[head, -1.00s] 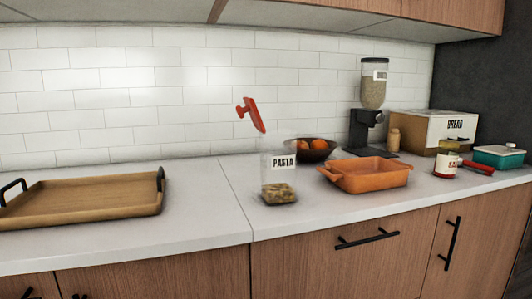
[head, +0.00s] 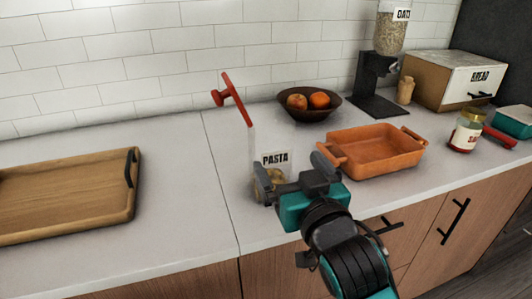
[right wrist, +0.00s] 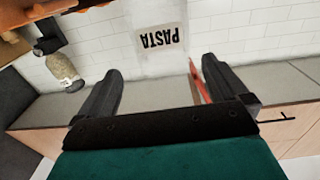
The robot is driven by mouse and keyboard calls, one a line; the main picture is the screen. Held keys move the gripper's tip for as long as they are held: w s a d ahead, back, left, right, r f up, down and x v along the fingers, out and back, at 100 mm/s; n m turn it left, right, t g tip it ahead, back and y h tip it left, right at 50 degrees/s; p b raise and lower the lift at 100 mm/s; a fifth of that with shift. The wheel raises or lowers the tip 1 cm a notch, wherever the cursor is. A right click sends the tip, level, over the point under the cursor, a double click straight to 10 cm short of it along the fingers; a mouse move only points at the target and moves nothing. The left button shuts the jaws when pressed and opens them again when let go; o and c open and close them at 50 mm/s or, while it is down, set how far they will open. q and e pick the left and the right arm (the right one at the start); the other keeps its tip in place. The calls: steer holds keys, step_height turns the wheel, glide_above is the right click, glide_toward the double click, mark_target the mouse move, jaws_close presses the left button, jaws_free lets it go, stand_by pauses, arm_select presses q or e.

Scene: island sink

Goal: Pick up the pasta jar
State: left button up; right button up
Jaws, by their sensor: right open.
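The pasta jar (head: 276,158) is clear, with a white PASTA label and some pasta low inside. It stands upright on the counter, its red lid (head: 233,98) tipped up and open. My right gripper (head: 292,172) is open in front of the jar and hides much of its lower part. In the right wrist view the jar (right wrist: 157,38) appears upside down, between the two spread fingers (right wrist: 160,72). I cannot tell whether a finger touches it. My left gripper is out of view.
An orange baking dish (head: 375,150) sits close to the right of the gripper. A dark fruit bowl (head: 310,112) is behind the jar. A wooden tray (head: 70,190) lies at the left. Counter between tray and jar (head: 190,180) is clear. A red-labelled jar (head: 466,130) stands farther right.

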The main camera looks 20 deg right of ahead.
mark_target(269, 157)
steer(key=w, duration=1.1)
steer(key=shift+a, duration=0.2)
steer(key=c, duration=1.7)
steer(key=shift+r, duration=0.1)
